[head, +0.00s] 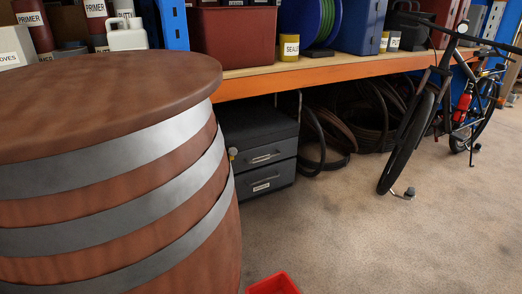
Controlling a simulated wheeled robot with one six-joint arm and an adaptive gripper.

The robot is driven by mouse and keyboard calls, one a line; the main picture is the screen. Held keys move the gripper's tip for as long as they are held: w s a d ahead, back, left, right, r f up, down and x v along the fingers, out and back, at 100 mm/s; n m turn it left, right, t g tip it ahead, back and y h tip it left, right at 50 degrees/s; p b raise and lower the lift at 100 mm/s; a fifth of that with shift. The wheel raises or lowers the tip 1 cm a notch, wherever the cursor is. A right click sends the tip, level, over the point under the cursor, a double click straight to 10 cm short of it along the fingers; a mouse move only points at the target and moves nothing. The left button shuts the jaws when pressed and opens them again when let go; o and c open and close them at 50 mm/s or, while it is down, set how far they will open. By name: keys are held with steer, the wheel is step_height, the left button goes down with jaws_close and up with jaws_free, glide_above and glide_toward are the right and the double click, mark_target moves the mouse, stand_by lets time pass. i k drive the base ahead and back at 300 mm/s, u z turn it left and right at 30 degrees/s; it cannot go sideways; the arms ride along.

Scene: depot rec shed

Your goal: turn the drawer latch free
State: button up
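A dark grey drawer cabinet (258,128) stands on the floor under the shelf in the head view, partly hidden by the barrel on its left. Its upper drawer (264,155) and lower drawer (266,182) both look closed, each with a bar handle. A small pale round knob (233,152), perhaps the latch, shows at the upper left of the front, close to the barrel's edge. Its turn position is too small to tell. My gripper is not in view.
A large wooden barrel (110,83) with grey hoops fills the left foreground. A red bin (272,284) sits at the bottom edge. Tyres (350,118) lie right of the cabinet, and a bicycle (440,100) stands at right. The carpet (370,245) in front is mostly clear.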

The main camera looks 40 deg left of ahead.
mark_target(233, 151)
steer(key=i, duration=2.6)
steer(key=u, duration=4.05)
steer(key=i, duration=0.5)
steer(key=z, duration=0.05)
